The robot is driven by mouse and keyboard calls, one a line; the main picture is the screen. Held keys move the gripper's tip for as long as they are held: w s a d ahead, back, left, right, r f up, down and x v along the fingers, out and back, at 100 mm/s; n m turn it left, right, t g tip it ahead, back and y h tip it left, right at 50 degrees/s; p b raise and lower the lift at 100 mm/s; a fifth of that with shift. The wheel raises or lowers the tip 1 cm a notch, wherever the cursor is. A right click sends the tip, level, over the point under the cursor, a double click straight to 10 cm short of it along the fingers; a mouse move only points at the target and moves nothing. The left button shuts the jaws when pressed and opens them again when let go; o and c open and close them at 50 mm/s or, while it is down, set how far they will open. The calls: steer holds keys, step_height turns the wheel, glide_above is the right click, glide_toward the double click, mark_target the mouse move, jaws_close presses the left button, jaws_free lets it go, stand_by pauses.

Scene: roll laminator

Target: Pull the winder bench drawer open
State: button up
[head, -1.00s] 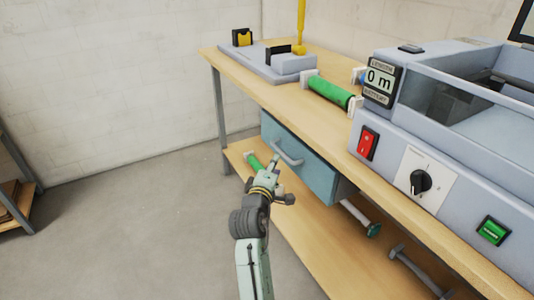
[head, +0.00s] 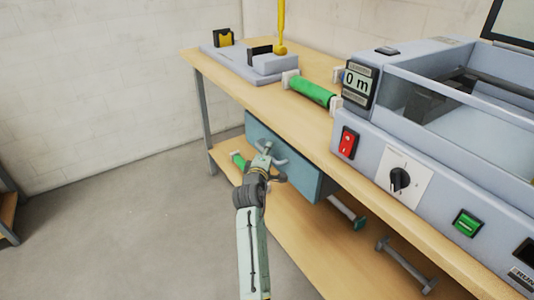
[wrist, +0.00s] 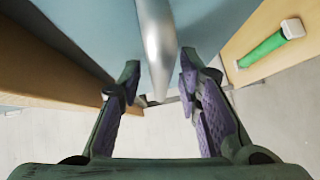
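The blue-grey drawer (head: 309,178) hangs under the top of the wooden winder bench (head: 225,88). It looks shut or nearly so. Its grey bar handle (head: 282,172) is partly hidden behind my gripper (head: 267,150) in the head view. In the wrist view the handle (wrist: 155,40) runs down between the two purple-padded fingers of my gripper (wrist: 158,78). The fingers are apart, one on each side of the bar, with gaps visible. I cannot see either finger pressing on it.
The laminator (head: 440,170) stands on the bench top at the right. A green roll (head: 312,91) lies behind the drawer on the top. The lower shelf (head: 300,235) holds another green roll (wrist: 262,48) and metal bars (head: 405,265). The floor (head: 130,220) at left is clear.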

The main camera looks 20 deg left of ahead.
steer(key=shift+c, duration=0.2)
jaws_close()
stand_by(0.6)
